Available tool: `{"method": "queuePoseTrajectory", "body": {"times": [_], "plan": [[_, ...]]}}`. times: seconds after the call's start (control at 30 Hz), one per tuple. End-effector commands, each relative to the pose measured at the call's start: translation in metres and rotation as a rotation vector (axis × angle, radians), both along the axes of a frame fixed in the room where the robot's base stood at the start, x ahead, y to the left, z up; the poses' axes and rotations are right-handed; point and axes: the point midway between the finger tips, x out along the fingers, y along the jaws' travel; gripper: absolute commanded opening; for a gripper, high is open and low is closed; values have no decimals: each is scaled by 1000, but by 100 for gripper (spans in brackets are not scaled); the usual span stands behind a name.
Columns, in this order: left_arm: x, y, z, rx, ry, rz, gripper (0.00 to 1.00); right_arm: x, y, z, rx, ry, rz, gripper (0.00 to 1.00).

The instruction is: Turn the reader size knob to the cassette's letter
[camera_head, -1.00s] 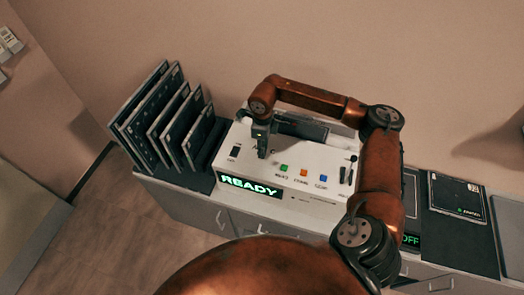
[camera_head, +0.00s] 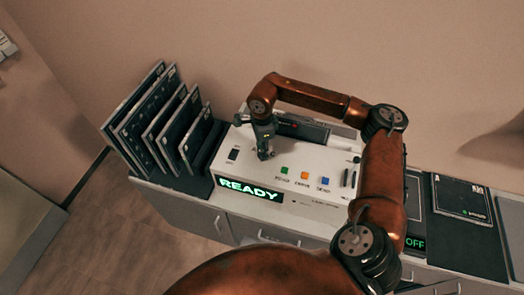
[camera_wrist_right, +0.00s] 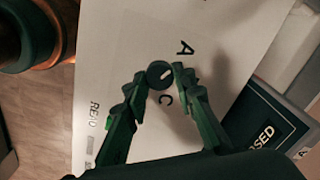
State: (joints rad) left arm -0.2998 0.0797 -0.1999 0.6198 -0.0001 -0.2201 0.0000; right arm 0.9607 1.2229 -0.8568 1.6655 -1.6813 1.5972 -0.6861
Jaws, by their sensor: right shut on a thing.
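The size knob (camera_wrist_right: 158,82) is a small dark round knob with a white mark on the white reader panel (camera_wrist_right: 110,50). Its mark slants toward the upper right, roughly toward the letter A (camera_wrist_right: 185,47). The letter C (camera_wrist_right: 166,99) is just below it; any other letter is hidden by my fingers. My right gripper (camera_head: 265,156) is shut on the knob, with one fingertip at each side in the wrist view (camera_wrist_right: 160,76). A dark cassette (camera_head: 462,198) marked A lies at the right in the head view. My left gripper is not in view.
The reader's green display (camera_head: 250,190) reads READY. Green, orange and blue buttons (camera_head: 304,176) sit right of the gripper. Several dark panels stand in a rack (camera_head: 205,185) at the left. A display (camera_head: 415,243) near the cassette reads OFF.

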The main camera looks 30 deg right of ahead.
Motion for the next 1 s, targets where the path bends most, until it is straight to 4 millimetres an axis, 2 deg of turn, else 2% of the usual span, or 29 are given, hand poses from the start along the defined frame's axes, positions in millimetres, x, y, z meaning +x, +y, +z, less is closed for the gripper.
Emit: {"method": "queuePoseTrajectory", "body": {"times": [0.33,0.37,0.6,0.87,1.0], "plan": [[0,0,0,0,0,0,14,2,-1,2,-2,-6,1,0],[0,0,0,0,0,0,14,2,-1,2,-2,-6,1,26],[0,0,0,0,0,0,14,1,0,1,-1,-3,1,42],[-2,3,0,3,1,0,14,0,0,1,-1,-2,2,42],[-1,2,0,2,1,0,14,1,0,12,-1,-4,2,42]]}}
